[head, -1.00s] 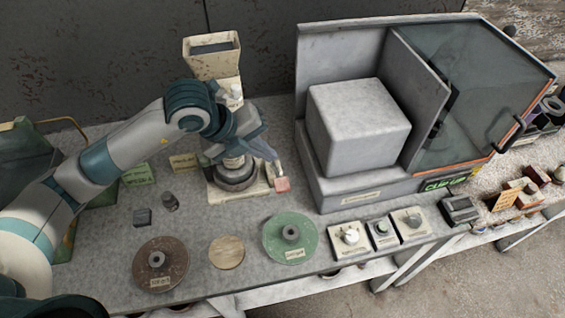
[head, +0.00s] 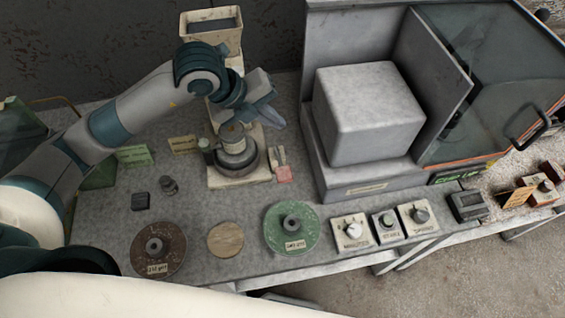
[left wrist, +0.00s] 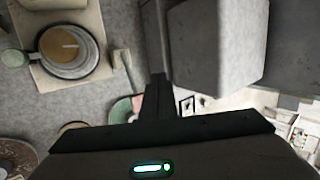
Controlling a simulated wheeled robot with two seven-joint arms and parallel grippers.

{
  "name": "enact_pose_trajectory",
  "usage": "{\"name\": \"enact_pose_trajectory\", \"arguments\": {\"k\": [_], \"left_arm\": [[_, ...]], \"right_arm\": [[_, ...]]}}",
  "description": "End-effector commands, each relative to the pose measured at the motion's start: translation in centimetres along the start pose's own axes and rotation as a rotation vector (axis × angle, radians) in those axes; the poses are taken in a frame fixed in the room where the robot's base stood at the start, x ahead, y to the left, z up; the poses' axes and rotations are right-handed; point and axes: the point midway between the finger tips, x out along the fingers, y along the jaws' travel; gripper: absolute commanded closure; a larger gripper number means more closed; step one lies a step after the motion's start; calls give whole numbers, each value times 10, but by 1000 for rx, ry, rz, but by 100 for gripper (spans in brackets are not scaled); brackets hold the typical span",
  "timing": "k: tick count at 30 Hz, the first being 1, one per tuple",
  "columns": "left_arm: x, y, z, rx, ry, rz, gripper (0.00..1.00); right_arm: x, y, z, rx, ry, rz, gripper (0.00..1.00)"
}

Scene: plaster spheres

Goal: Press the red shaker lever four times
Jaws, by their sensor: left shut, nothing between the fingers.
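The shaker (head: 237,158) stands at the back of the bench, with a round dark plate on a cream base and a hopper (head: 211,28) behind it. Its lever ends in a red-pink pad (head: 284,174) at the right side of the base. In the left wrist view the pad (left wrist: 137,103) is partly hidden by my gripper. My left gripper (head: 279,122) is shut and empty, above the lever and apart from the pad in the head view. Its fingers (left wrist: 158,82) also show in the left wrist view. My right gripper is not in view.
A large grey cabinet (head: 366,181) with a glass hood stands close to the lever's right. Brown (head: 175,268), wooden (head: 226,240) and green (head: 272,235) discs lie along the front. Knob boxes (head: 351,231) stand right of them. A small lidded jar (head: 205,148) touches or nearly touches the shaker.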

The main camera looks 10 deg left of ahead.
Motion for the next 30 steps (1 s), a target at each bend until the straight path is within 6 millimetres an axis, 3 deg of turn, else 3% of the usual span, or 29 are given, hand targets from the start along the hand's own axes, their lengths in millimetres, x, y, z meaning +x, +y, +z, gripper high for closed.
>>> {"name": "enact_pose_trajectory", "arguments": {"k": [19, 30], "left_arm": [[48, 35, -34, 0, 2, 0, 100], [59, 43, -43, 0, 1, 0, 100]], "right_arm": [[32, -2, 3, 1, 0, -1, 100], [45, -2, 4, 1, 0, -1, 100]]}}
